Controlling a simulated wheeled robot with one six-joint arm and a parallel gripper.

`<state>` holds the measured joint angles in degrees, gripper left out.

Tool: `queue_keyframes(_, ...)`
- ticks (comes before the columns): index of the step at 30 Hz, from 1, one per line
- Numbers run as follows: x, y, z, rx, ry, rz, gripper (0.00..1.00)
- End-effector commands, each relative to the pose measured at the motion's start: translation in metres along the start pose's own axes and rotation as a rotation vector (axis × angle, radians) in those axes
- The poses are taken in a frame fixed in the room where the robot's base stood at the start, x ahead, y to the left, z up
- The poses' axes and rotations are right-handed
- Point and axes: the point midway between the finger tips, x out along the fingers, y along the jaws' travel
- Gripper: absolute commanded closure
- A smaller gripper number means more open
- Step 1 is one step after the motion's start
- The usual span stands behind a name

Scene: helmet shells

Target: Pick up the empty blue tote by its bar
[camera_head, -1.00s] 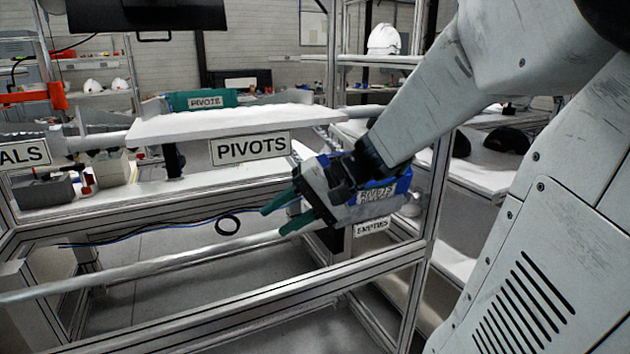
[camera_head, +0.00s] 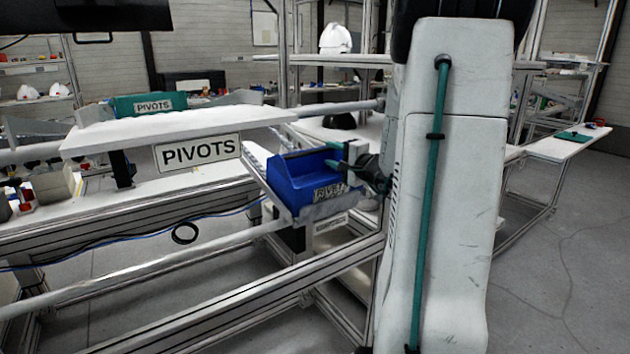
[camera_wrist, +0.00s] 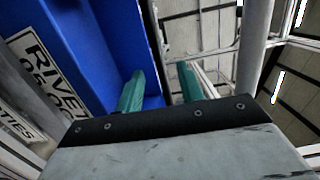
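The blue tote (camera_head: 291,180) rests on a sloped metal rack (camera_head: 262,176) to the right of the PIVOTS sign. Its front label reads RIVETS. My gripper (camera_head: 346,158) is at the tote's right side, its green fingers near the right rim. In the wrist view my gripper (camera_wrist: 160,72) is open: the left finger shows against the tote (camera_wrist: 90,45) and the right finger is outside, with the tote's side edge between them. I cannot tell whether either finger touches. No separate bar is clear, and much of the tote's inside is hidden.
A white shelf (camera_head: 180,128) with the PIVOTS sign (camera_head: 198,152) and a green tote (camera_head: 148,106) is to the left. An EMPTIES label (camera_head: 330,222) hangs below the blue tote. Metal rails (camera_head: 150,268) cross in front. Open floor (camera_head: 570,260) lies to the right.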

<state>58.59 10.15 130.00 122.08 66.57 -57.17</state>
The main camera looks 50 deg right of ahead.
Motion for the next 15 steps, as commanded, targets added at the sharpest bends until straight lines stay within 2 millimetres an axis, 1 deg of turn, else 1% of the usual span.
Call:
queue_keyframes(1,0.009,0.0,0.001,0.0,-0.003,0.001,0.62)
queue_keyframes(5,0.022,0.0,0.001,0.0,-0.002,0.0,0.62)
queue_keyframes(13,0.024,0.0,0.001,0.0,-0.001,0.001,0.62)
queue_keyframes(14,0.024,0.0,0.001,0.0,-0.001,0.001,0.7)
queue_keyframes(15,0.024,0.0,0.001,0.0,-0.001,0.001,0.81)
